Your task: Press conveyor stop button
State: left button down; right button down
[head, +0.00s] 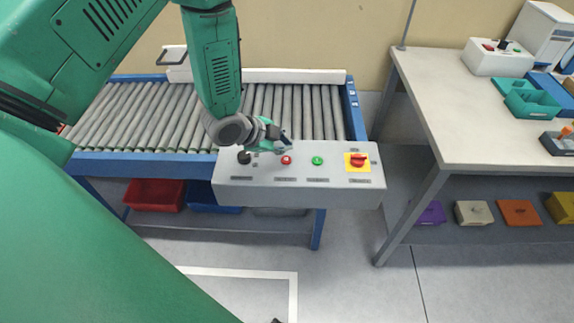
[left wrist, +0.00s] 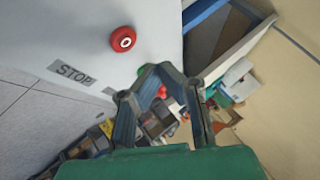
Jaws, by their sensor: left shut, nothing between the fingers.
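The red stop button (head: 286,160) is on the sloped top of a grey control box (head: 230,187) in front of the roller conveyor (head: 185,120). In the left wrist view the red button (left wrist: 123,38) stands up from the panel, with a STOP label (left wrist: 75,72) beside it. My left gripper (head: 284,139) is shut and empty, just behind the red button in the head view. Its fingertips (left wrist: 158,70) are below and right of the button in the left wrist view, with a visible gap between them in the picture. My right gripper is not in view.
The box also has a black knob (head: 244,157), a green button (head: 317,160) and a red switch on a yellow plate (head: 357,162). A workbench (head: 425,130) stands to the right. Red (head: 153,195) and blue bins sit under the conveyor. The floor in front is mostly clear.

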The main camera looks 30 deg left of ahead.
aim_at(286, 160)
pick_arm(q)
jog(key=f, duration=0.1)
jog(key=f+b, duration=0.1)
jog(key=shift+a+f, duration=0.2)
jog(key=shift+f, duration=0.2)
jog(key=shift+d+r, duration=0.15)
jog(key=shift+d, duration=0.25)
jog(key=shift+a, duration=0.3)
jog(key=shift+d, duration=0.2)
jog(key=shift+a+f, duration=0.15)
jog(key=shift+f, duration=0.3)
